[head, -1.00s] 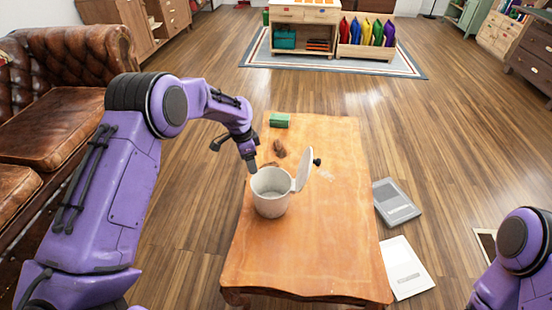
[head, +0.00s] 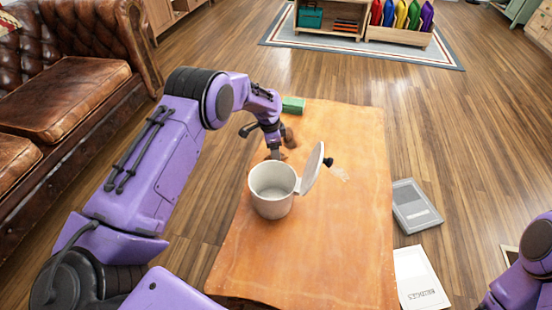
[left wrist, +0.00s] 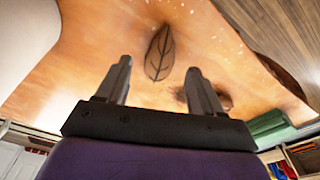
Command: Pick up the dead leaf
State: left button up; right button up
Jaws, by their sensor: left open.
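The dead leaf (left wrist: 160,53) lies flat on the wooden table (head: 310,240). It is brown with dark veins and shows in the left wrist view just beyond the fingertips, between them. In the head view my left arm hides it. My left gripper (head: 274,152) is open and empty above the table, behind the white bin; it also shows in the left wrist view (left wrist: 157,66). Part of my right arm shows at the lower right of the head view, but its gripper is out of frame.
A white bin (head: 272,203) with its lid (head: 313,168) raised stands close in front of the left gripper. A brown lump (head: 290,138) and a green block (head: 293,104) lie farther back. The table's near half is clear. A leather sofa (head: 65,90) stands left.

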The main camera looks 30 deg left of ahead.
pick_arm(q)
notch_tip(320, 180, down, 2)
jog(key=shift+w+d+f, duration=0.1)
jog(key=shift+w+f, duration=0.05)
jog(key=shift+f, duration=0.05)
jog(key=shift+r, duration=0.1)
jog(key=c, duration=1.1)
notch_tip(320, 180, up, 10)
jog(key=shift+p, duration=0.65)
jog(key=shift+c, duration=0.2)
